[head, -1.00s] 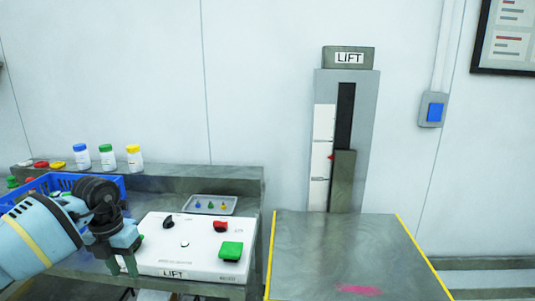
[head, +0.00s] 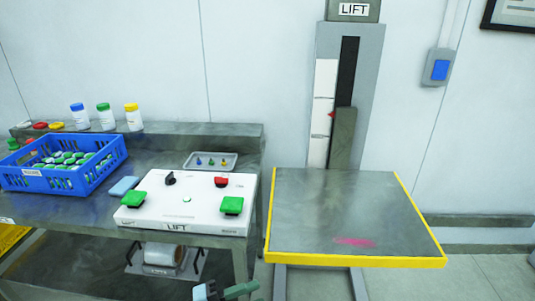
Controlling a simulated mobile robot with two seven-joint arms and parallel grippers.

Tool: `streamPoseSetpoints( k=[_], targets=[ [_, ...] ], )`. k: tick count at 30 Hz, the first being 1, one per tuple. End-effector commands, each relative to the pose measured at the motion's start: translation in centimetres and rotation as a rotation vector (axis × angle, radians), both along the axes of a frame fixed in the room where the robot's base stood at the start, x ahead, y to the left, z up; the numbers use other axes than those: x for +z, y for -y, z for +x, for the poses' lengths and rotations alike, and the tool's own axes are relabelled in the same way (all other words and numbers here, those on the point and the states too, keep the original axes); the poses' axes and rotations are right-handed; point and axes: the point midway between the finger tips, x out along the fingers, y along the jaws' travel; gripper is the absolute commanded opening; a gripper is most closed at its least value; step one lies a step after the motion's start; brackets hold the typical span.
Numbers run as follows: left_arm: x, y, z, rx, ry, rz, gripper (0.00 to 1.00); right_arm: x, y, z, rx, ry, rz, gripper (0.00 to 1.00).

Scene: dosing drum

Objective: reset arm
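My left gripper (head: 236,291) shows only in part at the bottom edge of the head view, low in front of the bench. Its greenish fingers point to the right, and most of the arm is cut off by the frame. I cannot tell whether it is open or shut. It is apart from the white LIFT control box (head: 180,213), which lies on the bench with a green button (head: 232,205) at right, another green button (head: 133,199) at left, a black knob (head: 170,178) and a red switch (head: 221,181). My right gripper is not in view.
A blue crate (head: 60,180) of green and white pieces stands on the bench at left. A small tray (head: 210,161) and several bottles stand behind. The yellow-edged lift platform (head: 345,210) at right is bare except for a pink mark. A roll (head: 163,254) lies below.

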Motion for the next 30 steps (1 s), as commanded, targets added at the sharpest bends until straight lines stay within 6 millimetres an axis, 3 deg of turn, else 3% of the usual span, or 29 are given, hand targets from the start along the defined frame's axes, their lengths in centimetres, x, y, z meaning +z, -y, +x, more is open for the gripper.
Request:
streamPoseSetpoints(
  k=[5,11,17,21,24,27,30],
  targets=[
    [-2.3,-2.3,-1.3,0.27,-0.258,-0.204,0.35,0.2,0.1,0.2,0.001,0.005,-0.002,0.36],
    [-7.6,-6.8,-4.1,0.585,-0.594,-0.351,0.35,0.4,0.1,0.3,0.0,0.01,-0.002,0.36],
    [-14.4,-11.6,-10.5,0.887,-0.967,-0.423,0.35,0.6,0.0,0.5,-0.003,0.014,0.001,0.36],
    [-18.6,-14.2,-16.6,1.064,-1.222,-0.439,0.35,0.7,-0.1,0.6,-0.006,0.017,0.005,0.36],
    [-20.5,-15.4,-20.5,1.153,-1.363,-0.437,0.35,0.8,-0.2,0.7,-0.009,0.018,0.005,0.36],
    [-21.6,-16.0,-23.2,1.207,-1.456,-0.432,0.35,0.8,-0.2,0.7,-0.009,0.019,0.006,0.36],
    [-22.0,-16.3,-24.5,1.231,-1.502,-0.43,0.35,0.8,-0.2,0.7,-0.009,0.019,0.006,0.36]
  ],
)
